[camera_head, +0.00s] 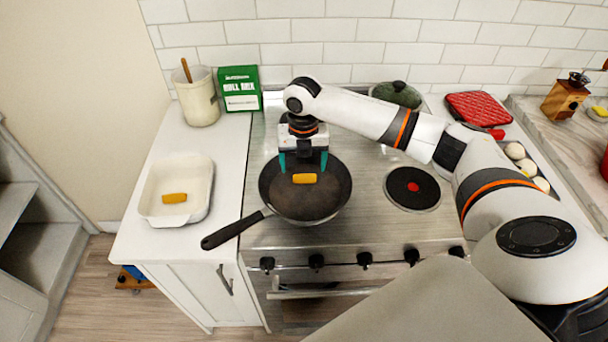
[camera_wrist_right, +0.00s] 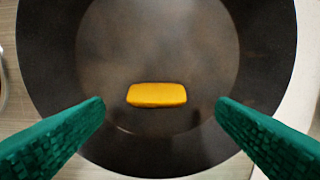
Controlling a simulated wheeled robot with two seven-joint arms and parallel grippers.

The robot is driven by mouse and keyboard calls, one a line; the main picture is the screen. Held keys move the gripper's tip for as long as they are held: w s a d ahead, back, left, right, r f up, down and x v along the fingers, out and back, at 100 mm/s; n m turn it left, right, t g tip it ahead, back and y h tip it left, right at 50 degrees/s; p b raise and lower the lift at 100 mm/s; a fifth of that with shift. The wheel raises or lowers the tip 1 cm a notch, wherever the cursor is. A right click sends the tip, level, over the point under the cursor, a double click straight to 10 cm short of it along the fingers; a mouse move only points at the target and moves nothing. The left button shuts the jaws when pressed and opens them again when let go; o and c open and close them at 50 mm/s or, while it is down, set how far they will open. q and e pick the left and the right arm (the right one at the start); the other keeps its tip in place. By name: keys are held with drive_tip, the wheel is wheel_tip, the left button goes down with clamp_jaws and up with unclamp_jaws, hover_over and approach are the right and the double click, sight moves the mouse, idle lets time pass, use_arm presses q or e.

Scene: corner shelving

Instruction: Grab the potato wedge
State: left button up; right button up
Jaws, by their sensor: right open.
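A yellow-orange potato wedge (camera_head: 305,178) lies in the dark frying pan (camera_head: 318,209) on the stove. In the right wrist view the wedge (camera_wrist_right: 157,95) lies crosswise on the pan floor (camera_wrist_right: 160,50), between and beyond the green fingertips. My right gripper (camera_head: 303,167) points down over the far part of the pan. Its fingers (camera_wrist_right: 160,104) are open, one on each side of the wedge, with nothing between them. A second wedge (camera_head: 174,198) lies in a white baking dish (camera_head: 206,205) on the left counter. My left gripper is not in view.
The pan's black handle (camera_head: 232,231) points toward the front left. A green box (camera_head: 240,89) and a utensil crock (camera_head: 198,98) stand at the back left. A lidded green pot (camera_head: 396,94) is behind my right arm.

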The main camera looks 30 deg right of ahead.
sight(305, 175)
drive_tip(key=f, duration=0.2)
drive_tip(key=f+p, duration=0.1)
drive_tip(key=shift+s+d+f, duration=0.1)
drive_tip(key=shift+s+f, duration=0.1)
drive_tip(key=shift+s, duration=0.05)
drive_tip(key=shift+f, duration=0.2)
drive_tip(key=c, duration=1.1)
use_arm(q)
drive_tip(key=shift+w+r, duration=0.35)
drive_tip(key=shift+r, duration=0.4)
use_arm(e)
drive_tip(key=shift+o, duration=0.2)
drive_tip(key=shift+w, duration=0.1)
